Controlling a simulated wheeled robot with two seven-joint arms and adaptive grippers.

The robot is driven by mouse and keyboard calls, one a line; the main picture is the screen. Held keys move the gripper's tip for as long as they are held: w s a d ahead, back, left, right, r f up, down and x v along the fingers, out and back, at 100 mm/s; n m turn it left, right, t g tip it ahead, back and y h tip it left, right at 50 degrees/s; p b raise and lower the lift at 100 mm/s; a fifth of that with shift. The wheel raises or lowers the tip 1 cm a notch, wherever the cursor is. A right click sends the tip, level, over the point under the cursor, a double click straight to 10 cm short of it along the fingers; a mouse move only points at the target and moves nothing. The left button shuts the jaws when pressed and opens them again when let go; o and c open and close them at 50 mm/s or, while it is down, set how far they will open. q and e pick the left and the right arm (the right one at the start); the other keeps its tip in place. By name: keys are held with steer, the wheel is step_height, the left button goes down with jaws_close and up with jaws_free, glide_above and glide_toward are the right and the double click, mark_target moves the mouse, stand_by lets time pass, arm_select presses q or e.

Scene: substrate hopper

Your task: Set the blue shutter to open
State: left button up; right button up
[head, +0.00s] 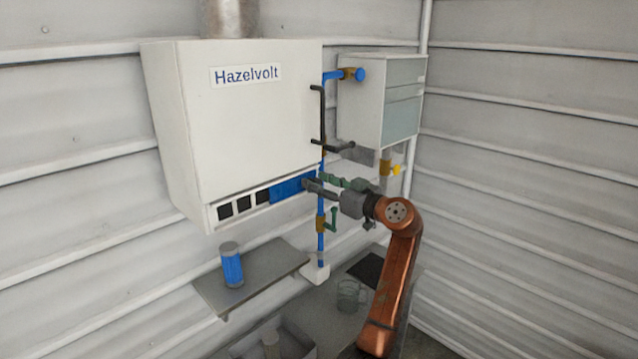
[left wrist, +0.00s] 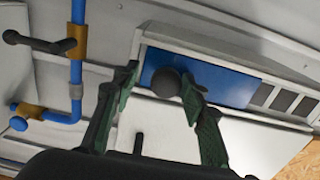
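The blue shutter (head: 287,190) sits in the slot along the lower front of the white Hazelvolt hopper (head: 250,120), at the right end of the slot. Dark windows (head: 243,204) show uncovered to its left. In the left wrist view the shutter (left wrist: 222,85) has a round dark knob (left wrist: 166,82). My left gripper (head: 315,182) is at the shutter's right end. In the left wrist view my left gripper (left wrist: 160,73) is open, and the knob appears between its fingers, nearer the right one. Contact cannot be told. My right gripper is not in view.
A blue pipe (head: 320,244) with a green-lever valve (head: 333,220) runs beside the hopper. A black bar handle (head: 322,115) is above my gripper. A grey-white cabinet (head: 360,105) hangs to the right. A shelf (head: 265,275) holds a blue canister (head: 232,268). A glass mug (head: 350,296) stands below.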

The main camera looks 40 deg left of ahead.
arm_select(q)
steer(key=shift+s, duration=0.1)
steer(key=d, duration=1.2)
steer(key=shift+s, duration=0.4)
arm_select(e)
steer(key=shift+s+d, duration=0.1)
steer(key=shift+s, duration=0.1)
